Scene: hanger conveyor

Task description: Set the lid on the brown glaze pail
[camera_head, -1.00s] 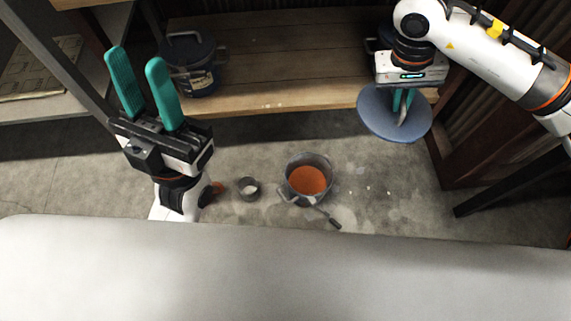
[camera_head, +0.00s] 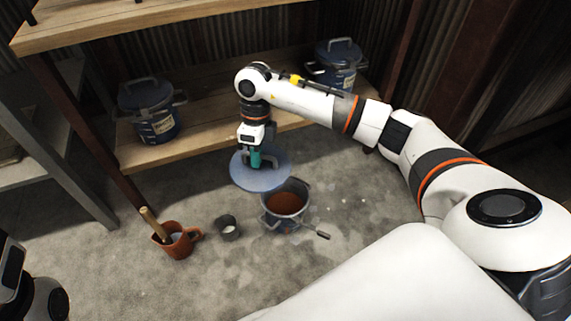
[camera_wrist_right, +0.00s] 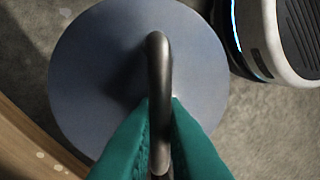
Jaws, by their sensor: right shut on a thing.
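The brown glaze pail (camera_head: 286,204) is a grey metal bucket standing open on the concrete floor, with brown-orange glaze inside. The lid (camera_head: 245,176) is a blue-grey disc with a dark arched handle. My right gripper (camera_head: 256,160) is shut on the lid's handle and holds the lid in the air, up and to the left of the pail in the head view. In the right wrist view the green fingers (camera_wrist_right: 160,130) pinch the handle (camera_wrist_right: 158,75), with the lid disc (camera_wrist_right: 90,60) behind. My left gripper is not in view; only part of my left arm shows at the lower left.
An orange mug (camera_head: 178,243) with a wooden-handled tool and a small grey cup (camera_head: 228,228) stand left of the pail. A dark-handled tool (camera_head: 312,231) is by the pail's front right. Lidded blue pails (camera_head: 150,112) (camera_head: 336,66) stand on the wooden shelf (camera_head: 205,120) behind.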

